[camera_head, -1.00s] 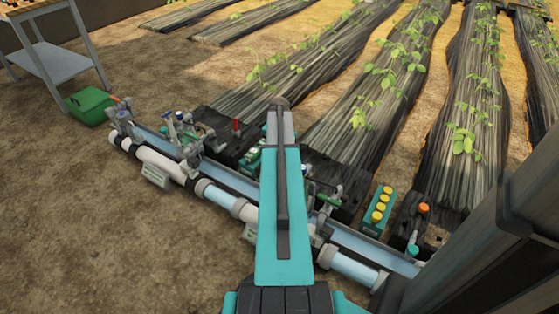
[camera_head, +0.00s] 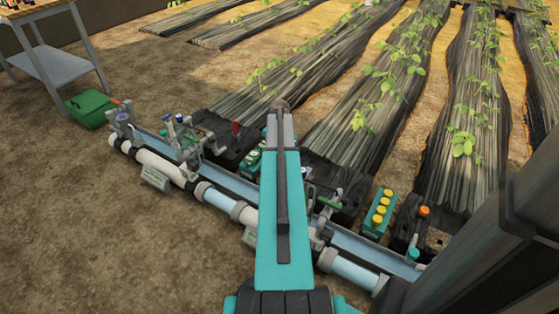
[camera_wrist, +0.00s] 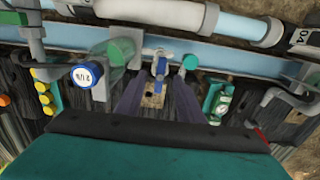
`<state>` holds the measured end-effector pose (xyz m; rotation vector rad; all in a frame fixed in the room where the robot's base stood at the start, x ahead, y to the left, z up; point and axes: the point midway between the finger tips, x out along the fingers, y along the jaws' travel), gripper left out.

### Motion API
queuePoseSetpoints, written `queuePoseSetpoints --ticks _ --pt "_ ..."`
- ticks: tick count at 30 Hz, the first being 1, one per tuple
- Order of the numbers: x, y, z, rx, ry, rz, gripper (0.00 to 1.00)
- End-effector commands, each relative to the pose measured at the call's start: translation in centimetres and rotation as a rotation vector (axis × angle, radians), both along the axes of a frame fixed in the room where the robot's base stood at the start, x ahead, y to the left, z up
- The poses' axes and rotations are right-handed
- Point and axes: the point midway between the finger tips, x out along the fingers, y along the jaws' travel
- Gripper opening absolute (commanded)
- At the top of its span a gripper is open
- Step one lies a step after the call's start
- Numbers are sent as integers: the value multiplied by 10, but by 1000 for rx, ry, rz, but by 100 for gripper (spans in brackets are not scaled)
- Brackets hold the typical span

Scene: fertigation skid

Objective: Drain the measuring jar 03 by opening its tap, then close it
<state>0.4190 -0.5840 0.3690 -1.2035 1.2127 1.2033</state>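In the wrist view, a small tap with a blue handle (camera_wrist: 160,65) stands in front of my gripper (camera_wrist: 158,88), between the lines of its two dark fingers. The fingers are spread apart, and I cannot tell whether they touch the tap. A clear, greenish cylinder (camera_wrist: 112,55), which looks like a jar, lies left of the tap. No number 03 is readable on it. In the head view my arm covers the gripper and the spot it works at.
A blue-rimmed round dial (camera_wrist: 87,75) is close to the left finger. A green box with yellow caps (camera_head: 379,213) and an orange-capped fitting (camera_head: 423,212) stand to the right.

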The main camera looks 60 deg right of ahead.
Motion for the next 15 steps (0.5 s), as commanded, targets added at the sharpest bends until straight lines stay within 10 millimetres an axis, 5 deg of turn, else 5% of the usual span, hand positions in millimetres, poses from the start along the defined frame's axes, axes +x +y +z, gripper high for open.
queuePoseSetpoints --ticks 15 --pt "0 0 -17 1 0 0 34"
